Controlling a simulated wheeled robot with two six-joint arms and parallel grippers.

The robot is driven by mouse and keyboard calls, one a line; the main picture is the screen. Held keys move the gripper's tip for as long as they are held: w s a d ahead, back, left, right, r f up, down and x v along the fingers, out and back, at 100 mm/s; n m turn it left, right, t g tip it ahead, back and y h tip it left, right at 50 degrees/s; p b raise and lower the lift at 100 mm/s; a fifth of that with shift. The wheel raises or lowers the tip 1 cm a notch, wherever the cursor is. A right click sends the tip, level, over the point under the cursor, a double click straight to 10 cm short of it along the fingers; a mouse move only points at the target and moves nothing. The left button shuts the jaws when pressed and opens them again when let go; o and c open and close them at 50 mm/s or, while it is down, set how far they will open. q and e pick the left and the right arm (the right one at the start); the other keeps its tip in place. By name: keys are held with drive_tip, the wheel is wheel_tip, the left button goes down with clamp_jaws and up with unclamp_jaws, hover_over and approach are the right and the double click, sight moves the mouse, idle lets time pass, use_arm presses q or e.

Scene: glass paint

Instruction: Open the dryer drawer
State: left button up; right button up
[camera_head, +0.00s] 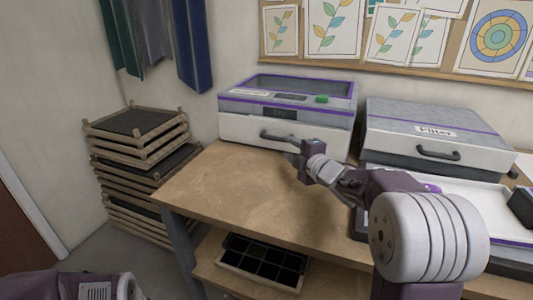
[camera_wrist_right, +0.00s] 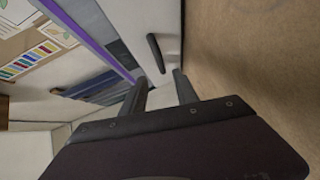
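The dryer (camera_head: 235,105) is the grey and white box with purple trim, a glass top and a green button, at the back of the table. Its drawer front (camera_head: 240,128) looks shut and carries a dark bar handle (camera_head: 268,136). My right gripper (camera_head: 298,146) is at the right end of this handle. In the right wrist view its two fingers (camera_wrist_right: 160,78) are apart, with the handle (camera_wrist_right: 155,52) just beyond the gap between the tips. I cannot tell whether they touch it. My left gripper is out of view.
A box labelled "Filter" (camera_head: 436,131) with its own handle stands to the right of the dryer. A white tray (camera_head: 480,195) lies before it. The wooden tabletop (camera_head: 225,185) is clear in front of the dryer. Stacked racks (camera_head: 135,145) stand on the left.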

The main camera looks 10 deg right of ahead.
sight(276, 139)
drive_tip(key=x, duration=0.9)
drive_tip(key=shift+w+f+b, duration=0.1)
drive_tip(key=shift+w+b, duration=0.1)
drive_tip(key=shift+b, duration=0.15)
clamp_jaws()
idle(0.9)
